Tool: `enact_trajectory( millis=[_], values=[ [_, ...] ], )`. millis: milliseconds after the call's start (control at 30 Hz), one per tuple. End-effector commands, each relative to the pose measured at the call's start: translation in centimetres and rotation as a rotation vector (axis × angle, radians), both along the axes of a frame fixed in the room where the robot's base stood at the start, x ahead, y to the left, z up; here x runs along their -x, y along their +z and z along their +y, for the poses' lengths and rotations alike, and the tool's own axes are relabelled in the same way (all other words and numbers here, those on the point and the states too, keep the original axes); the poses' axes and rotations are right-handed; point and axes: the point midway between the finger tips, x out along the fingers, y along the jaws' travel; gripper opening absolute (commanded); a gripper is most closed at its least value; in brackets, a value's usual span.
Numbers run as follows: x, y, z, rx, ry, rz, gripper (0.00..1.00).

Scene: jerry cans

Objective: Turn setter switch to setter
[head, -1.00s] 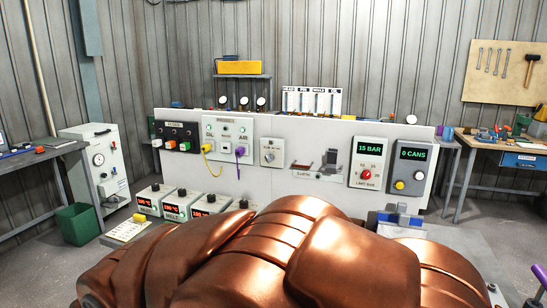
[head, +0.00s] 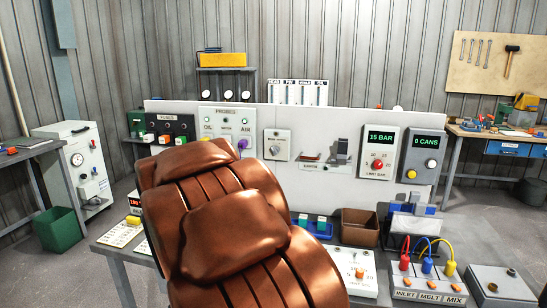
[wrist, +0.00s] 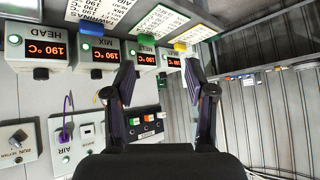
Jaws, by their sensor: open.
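The setter switch (head: 277,147) is a pale grey box with a small round knob on the upright white panel (head: 300,120), left of the panel's middle. It also shows at the lower left edge of the wrist view (wrist: 17,143), with a dark knob and a label that seems to read "RUN SETTER". I cannot tell the knob's exact position. My gripper (wrist: 161,82) is open and empty in the wrist view, its two dark fingers apart. It is well off to the right of the switch there. In the head view my arm hides it.
The panel also holds the limit box (head: 377,152), the cans counter (head: 423,156) and the probes box (head: 227,132). Red displays (wrist: 34,52) line the top of the wrist view. A brown bin (head: 360,224) and a cable box (head: 428,288) stand on the bench.

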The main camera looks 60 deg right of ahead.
Motion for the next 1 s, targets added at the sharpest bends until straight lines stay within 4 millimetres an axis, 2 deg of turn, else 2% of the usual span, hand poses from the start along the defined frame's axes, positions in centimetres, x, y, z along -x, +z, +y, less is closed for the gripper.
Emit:
enact_trajectory(
  millis=[33, 100, 233, 300, 400, 500, 600, 700, 833, 1000],
  values=[
    [-1.5, 0.2, -3.7, 0.036, -0.063, -0.057, 0.55],
    [-3.1, 1.3, -8.6, 0.097, -0.144, -0.141, 0.55],
    [-4.3, 3.4, -17.9, 0.225, -0.303, -0.277, 0.55],
    [-3.9, 4.5, -22.9, 0.301, -0.393, -0.341, 0.55],
    [-2.4, 5.8, -29.3, 0.409, -0.515, -0.414, 0.55],
    [-0.3, 6.7, -34.2, 0.502, -0.619, -0.464, 0.55],
    [1.7, 7.5, -37.5, 0.574, -0.697, -0.496, 0.55],
    [3.0, 7.9, -39.4, 0.619, -0.744, -0.513, 0.55],
    [3.7, 8.2, -40.5, 0.645, -0.768, -0.522, 0.55],
    [3.3, 8.4, -41.6, 0.646, -0.769, -0.522, 0.55]
  ],
)
